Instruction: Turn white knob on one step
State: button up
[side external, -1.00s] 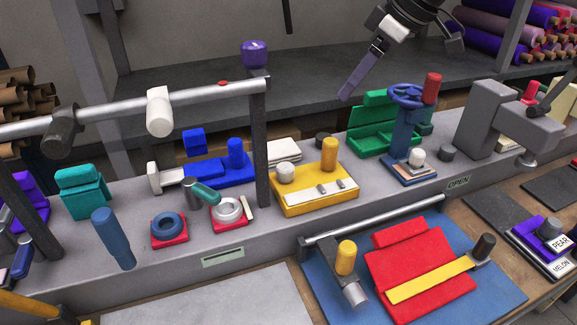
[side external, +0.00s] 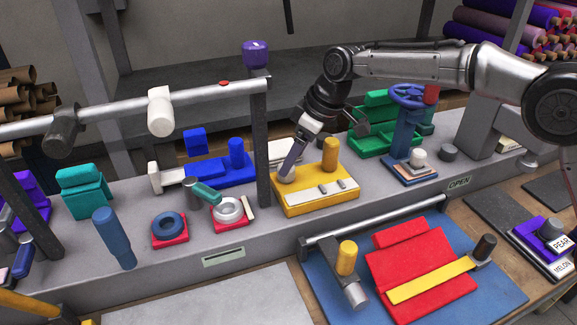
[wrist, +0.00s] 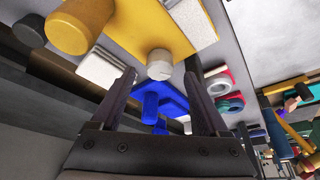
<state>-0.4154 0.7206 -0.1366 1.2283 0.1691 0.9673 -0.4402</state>
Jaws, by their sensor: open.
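A short round white knob (side external: 286,175) stands on the left part of a yellow box (side external: 318,205), beside an upright yellow cylinder (side external: 330,150). My gripper (side external: 290,164) points down at this knob, and a finger overlaps its top in the side view. In the wrist view the white knob (wrist: 160,58) shows between the tips of my two open fingers (wrist: 159,72), with the yellow box (wrist: 128,26) around it. Contact between fingers and knob cannot be told. The side view hides part of the knob behind the finger.
A dark post (side external: 263,150) stands close left of the yellow box. A blue block (side external: 212,170) lies beyond it. A red folder (side external: 415,270) lies in front.

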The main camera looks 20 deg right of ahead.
jog(key=shift+x, duration=1.9)
jog(key=shift+c, duration=0.2)
grip_shut()
